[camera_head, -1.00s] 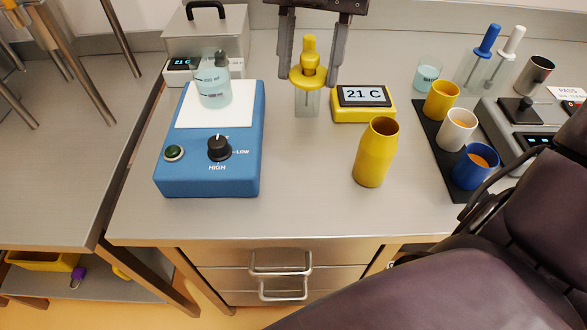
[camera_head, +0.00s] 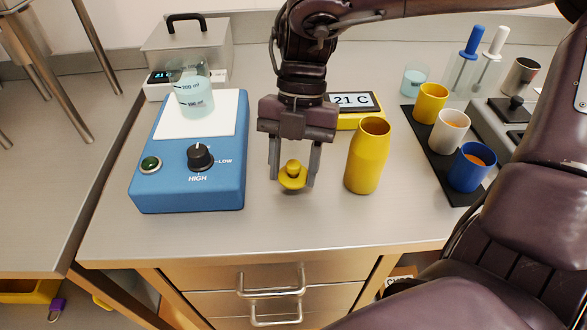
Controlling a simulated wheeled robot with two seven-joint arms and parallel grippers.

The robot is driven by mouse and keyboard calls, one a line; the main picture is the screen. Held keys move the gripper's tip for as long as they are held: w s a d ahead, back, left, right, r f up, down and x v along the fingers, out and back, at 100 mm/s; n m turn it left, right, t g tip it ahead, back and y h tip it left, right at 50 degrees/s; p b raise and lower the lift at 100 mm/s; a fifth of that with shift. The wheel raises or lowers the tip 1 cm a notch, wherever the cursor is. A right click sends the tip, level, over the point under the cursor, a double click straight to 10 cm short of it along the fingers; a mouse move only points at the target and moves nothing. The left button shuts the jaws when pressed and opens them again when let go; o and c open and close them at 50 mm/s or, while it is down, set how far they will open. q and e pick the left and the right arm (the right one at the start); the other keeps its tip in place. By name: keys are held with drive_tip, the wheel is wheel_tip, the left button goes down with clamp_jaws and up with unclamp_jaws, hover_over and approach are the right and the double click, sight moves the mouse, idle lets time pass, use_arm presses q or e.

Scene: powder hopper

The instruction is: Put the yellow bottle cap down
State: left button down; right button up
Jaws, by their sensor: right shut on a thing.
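The yellow bottle cap (camera_head: 292,179) is a round disc with a small knob on top. My right gripper (camera_head: 293,168) points down with one finger on each side of the cap and is shut on it. The cap is low over the bare steel counter, between the blue hotplate and the yellow bottle. I cannot tell whether its underside touches the counter. The yellow bottle (camera_head: 367,160) stands upright and uncapped, to the right of the gripper and apart from it. My left gripper is not in view.
The blue hotplate (camera_head: 190,195) holds a beaker (camera_head: 194,100). A yellow display (camera_head: 358,118) stands behind the bottle, partly hidden by my arm. Yellow, white and blue cups (camera_head: 470,168) stand on a black mat at right. The counter in front is clear.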

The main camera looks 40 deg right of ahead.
drive_tip(key=shift+f, duration=0.55)
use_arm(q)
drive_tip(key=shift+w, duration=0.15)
use_arm(e)
drive_tip(key=shift+f, duration=0.15)
drive_tip(key=o, duration=0.7)
drive_tip(key=shift+o, duration=1.4)
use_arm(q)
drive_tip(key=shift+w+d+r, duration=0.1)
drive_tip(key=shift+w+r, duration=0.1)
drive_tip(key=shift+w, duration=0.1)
